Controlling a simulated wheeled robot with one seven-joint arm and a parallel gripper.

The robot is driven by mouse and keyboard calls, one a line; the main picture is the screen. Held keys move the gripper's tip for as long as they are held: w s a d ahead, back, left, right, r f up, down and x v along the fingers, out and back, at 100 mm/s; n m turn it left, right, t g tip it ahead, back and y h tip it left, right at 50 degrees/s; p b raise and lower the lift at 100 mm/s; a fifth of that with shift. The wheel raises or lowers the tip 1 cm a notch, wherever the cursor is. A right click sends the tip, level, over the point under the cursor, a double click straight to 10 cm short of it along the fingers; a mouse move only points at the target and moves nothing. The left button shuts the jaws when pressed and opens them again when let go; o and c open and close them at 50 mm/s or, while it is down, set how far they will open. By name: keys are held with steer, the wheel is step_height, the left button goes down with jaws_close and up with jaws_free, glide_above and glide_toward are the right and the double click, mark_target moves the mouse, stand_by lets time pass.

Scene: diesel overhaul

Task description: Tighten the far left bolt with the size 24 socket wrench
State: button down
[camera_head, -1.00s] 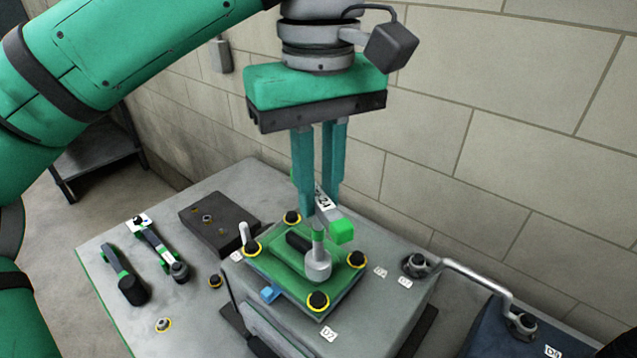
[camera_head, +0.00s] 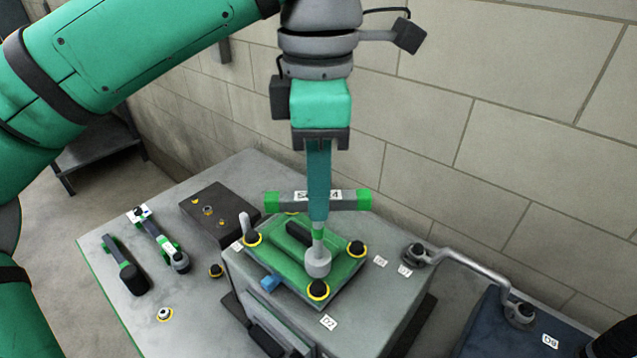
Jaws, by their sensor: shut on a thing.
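My gripper (camera_head: 318,212) is shut on the socket wrench (camera_head: 345,199), whose grey handle has green ends and a white label reading partly "24". Dark bolts with yellow rings sit at the plate's corners: a left one (camera_head: 252,238), a right one (camera_head: 356,249) and a near one (camera_head: 318,290). The bolt at the back corner is mostly hidden behind the wrench handle.
Two other tools, one black-ended (camera_head: 134,278) and one with a socket (camera_head: 179,261), lie on the grey table (camera_head: 205,325) at left. A dark block (camera_head: 220,212) stands behind them. A bent metal pipe (camera_head: 470,272) runs right to a blue box (camera_head: 490,330). A block wall closes the back.

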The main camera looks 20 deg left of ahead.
steer(key=n, duration=0.5)
steer(key=shift+f, duration=0.35)
steer(key=n, duration=0.4)
steer(key=shift+f, duration=1.9)
